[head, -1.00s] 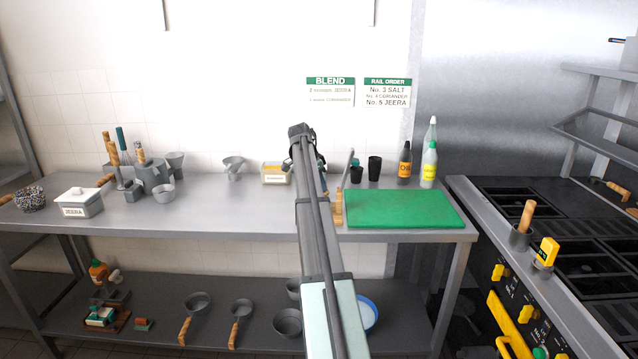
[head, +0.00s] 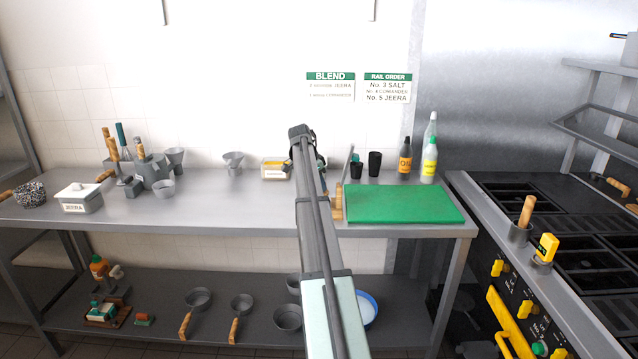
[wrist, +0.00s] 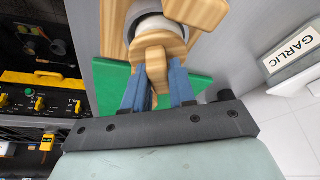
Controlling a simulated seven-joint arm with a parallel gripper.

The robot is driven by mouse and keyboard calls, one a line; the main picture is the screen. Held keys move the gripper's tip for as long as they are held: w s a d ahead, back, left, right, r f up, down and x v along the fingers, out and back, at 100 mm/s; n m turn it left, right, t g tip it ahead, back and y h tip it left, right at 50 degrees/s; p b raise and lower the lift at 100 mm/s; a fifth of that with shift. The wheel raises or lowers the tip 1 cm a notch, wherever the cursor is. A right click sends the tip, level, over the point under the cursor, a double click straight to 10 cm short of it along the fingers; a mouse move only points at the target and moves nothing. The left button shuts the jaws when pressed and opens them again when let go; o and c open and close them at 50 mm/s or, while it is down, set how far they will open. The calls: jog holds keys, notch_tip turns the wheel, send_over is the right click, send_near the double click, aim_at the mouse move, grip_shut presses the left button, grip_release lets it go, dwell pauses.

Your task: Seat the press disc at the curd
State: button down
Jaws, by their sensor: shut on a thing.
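In the wrist view my gripper (wrist: 158,95) has its two blue fingers closed on a narrow wooden piece (wrist: 155,72). This piece runs up to a wider rounded wooden part (wrist: 160,44), which I take to be the press disc. Just beyond it is a white rounded thing (wrist: 152,27), perhaps the curd or its cloth. I cannot tell whether the disc touches it. Wooden bars (wrist: 197,11) stand close around it. In the head view my arm hides the gripper and the disc; only some wooden parts (head: 338,205) show beside the arm.
A green board (head: 405,204) lies right of my arm on the steel counter (head: 235,212). Dark cups (head: 374,164) and bottles (head: 429,160) stand behind it. A box marked GARLIC (wrist: 292,52) is near the wrist. The stove (head: 570,250) is at right.

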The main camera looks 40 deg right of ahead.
jog(key=shift+f, duration=0.3)
jog(key=c, duration=0.8)
grip_release()
jog(key=shift+c, duration=0.2)
jog(key=v, duration=0.8)
dwell(0.6)
